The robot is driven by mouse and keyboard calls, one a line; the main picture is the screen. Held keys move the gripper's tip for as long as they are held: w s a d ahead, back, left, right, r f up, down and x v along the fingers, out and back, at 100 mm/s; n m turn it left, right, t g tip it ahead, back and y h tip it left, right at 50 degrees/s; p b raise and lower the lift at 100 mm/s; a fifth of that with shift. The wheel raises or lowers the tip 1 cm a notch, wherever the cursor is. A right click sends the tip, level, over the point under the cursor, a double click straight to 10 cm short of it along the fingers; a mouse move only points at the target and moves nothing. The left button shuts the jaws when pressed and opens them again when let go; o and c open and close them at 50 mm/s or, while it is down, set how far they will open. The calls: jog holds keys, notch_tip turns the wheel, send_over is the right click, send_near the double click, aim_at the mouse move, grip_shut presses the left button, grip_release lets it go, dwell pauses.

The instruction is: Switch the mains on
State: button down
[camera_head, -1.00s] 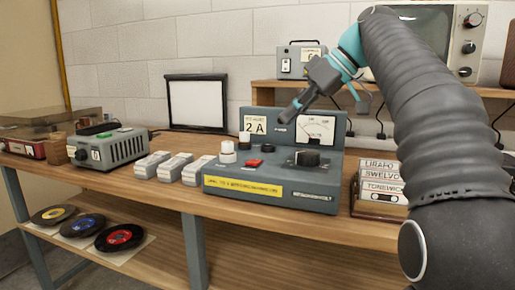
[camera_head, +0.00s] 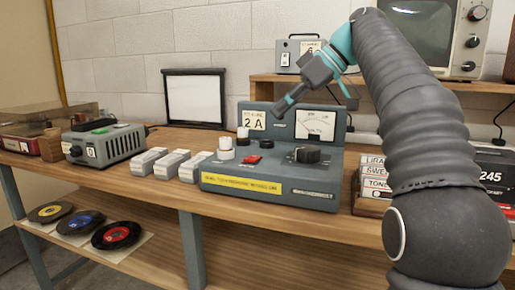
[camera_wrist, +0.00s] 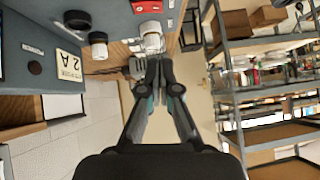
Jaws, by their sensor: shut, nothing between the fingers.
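A grey-blue bench power unit (camera_head: 215,179) stands on the wooden bench, with a yellow label strip on its front. A red switch (camera_head: 252,159) lies on its sloping deck; whether it is on or off is too small to tell. The deck also carries a black knob (camera_head: 307,155) and white and black caps (camera_head: 226,149). Its upright panel has a "2 A" card and a meter (camera_head: 315,123). My gripper (camera_head: 279,108) is shut and empty, in front of or above the upright panel, apart from the red switch. In the wrist view the red switch (camera_wrist: 145,6) shows at the top edge, beyond my fingertips (camera_wrist: 154,60).
White blocks (camera_head: 173,163) stand left of the unit, then a grey device (camera_head: 105,145). A card box (camera_head: 372,180) and a black "245" box (camera_head: 495,170) stand right. A raised shelf (camera_head: 385,84) runs behind. Records (camera_head: 115,236) lie below.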

send_over(249, 159)
jog(key=d, duration=0.2)
jog(key=f, duration=0.5)
jog(key=shift+w+a+f, duration=0.1)
jog(key=shift+w+f, duration=0.15)
notch_tip(249, 159, down, 2)
jog(key=shift+s+f+b, duration=0.1)
jog(key=shift+s+b, duration=0.05)
jog(key=shift+b, duration=0.45)
jog(key=shift+f, duration=0.8)
jog(key=shift+s+f+b, duration=0.15)
jog(key=shift+f+b, duration=0.25)
jog(key=shift+b, duration=0.4)
jog(key=shift+r, duration=0.15)
